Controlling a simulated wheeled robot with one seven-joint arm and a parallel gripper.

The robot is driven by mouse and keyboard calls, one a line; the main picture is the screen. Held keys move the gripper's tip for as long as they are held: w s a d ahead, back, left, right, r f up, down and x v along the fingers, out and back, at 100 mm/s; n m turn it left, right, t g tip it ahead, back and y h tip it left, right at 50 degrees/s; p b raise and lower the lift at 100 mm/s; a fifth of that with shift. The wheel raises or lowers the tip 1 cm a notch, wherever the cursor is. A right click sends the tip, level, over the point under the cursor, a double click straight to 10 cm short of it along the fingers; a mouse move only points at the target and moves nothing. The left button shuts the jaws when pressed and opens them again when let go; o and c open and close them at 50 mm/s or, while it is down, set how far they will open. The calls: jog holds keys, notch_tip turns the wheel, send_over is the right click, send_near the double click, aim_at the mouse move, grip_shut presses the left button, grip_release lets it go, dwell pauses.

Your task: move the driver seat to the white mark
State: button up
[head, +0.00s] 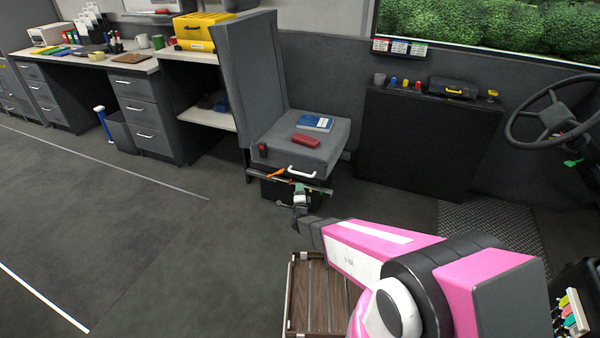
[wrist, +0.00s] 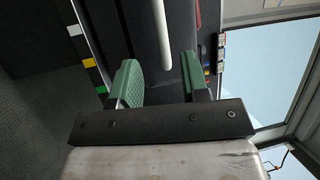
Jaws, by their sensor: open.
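The grey seat (head: 296,140), which I take to be the driver seat, has a high back at its left and a white handle (head: 303,171) along its front edge. A strip below the seat front bears coloured marks; in the wrist view the white mark (wrist: 75,30) lies above a yellow mark (wrist: 87,62) and a green mark (wrist: 101,89). My gripper (head: 300,190) is open just in front of the handle. In the wrist view the handle (wrist: 162,35) lies ahead, in line with the gap between my green fingers (wrist: 160,82). I see no contact with it.
A red case (head: 306,141) and a blue book (head: 315,123) lie on the seat. A slatted wooden crate (head: 290,300) stands on the floor under my arm. A dark cabinet (head: 425,135) stands right of the seat, drawers (head: 145,115) to the left. The left floor is clear.

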aim_at(300, 173)
jog(key=w, duration=0.3)
jog(key=w+r, duration=0.1)
jog(key=w, duration=0.3)
jog(key=w+r, duration=0.1)
jog(key=w, duration=0.2)
jog(key=shift+w+a, duration=0.25)
grip_shut()
